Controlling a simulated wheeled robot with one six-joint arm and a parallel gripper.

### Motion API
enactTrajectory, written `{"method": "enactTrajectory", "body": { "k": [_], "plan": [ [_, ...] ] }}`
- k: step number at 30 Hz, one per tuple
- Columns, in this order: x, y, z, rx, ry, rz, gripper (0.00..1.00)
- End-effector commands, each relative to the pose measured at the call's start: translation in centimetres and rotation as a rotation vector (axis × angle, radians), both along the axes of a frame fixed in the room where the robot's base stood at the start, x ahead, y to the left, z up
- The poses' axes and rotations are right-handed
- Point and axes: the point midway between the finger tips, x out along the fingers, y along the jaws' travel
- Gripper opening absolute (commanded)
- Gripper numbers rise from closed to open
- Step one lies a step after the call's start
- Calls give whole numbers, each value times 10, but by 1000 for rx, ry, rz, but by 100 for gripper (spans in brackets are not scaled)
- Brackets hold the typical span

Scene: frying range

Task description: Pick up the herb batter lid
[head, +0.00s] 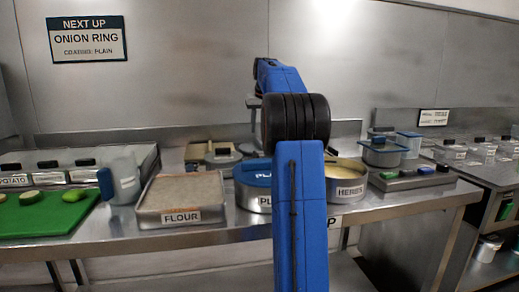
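My blue arm rises through the middle. A grey part of its end (253,101) shows above the counter; the fingers are hidden behind the arm.
A wall sign reads "ONION RING" (87,38).

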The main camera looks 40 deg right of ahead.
Motion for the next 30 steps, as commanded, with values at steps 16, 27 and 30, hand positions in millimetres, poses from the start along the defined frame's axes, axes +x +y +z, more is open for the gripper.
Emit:
{"method": "enactTrajectory", "body": {
  "k": [16, 27, 30],
  "plan": [
    [6, -8, -52, 0, 0, 0, 34],
    [8, -9, -57, -1, -1, 0, 34],
    [8, -9, -58, -1, -1, 0, 34]
  ]
}}
